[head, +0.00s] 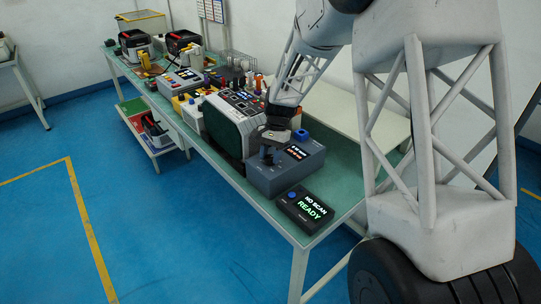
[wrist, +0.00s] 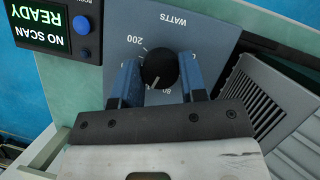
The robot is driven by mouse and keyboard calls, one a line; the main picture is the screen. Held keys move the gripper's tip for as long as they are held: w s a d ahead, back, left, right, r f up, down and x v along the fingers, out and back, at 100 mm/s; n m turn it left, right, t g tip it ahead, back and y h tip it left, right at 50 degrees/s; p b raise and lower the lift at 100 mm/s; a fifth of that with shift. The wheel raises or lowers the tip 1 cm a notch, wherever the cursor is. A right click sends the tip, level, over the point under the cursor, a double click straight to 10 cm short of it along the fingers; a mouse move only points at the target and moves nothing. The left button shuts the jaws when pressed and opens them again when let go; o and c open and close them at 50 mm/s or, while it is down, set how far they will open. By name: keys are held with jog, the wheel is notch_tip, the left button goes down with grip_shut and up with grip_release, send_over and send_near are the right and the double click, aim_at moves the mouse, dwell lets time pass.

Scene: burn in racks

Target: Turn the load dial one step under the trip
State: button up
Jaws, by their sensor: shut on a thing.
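The load dial is a round black knob (wrist: 160,70) with a white pointer line, on a blue-grey box (wrist: 205,35) marked WATTS. In the wrist view a 200 mark is printed at the upper left of the knob, and a partly hidden number is below it. My gripper (wrist: 158,82) has its two blue fingers on either side of the knob and is shut on it. In the head view my gripper (head: 268,150) is over the same box (head: 290,165), with the knob hidden. The box has a small display with red and white text (head: 297,152), too small to read.
A black scanner unit (head: 305,208) reading NO SCAN, READY stands at the table's front corner; it also shows in the wrist view (wrist: 50,25). A green-fronted device (head: 225,128) stands close beside the box. Several other instruments crowd the table further back.

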jog(key=n+h, duration=0.1)
jog(key=n, duration=0.2)
jog(key=shift+g, duration=0.3)
jog(key=o, duration=0.9)
jog(key=shift+r, duration=0.1)
jog(key=v, duration=0.7)
jog(key=shift+r, duration=0.3)
jog(key=shift+w, duration=0.15)
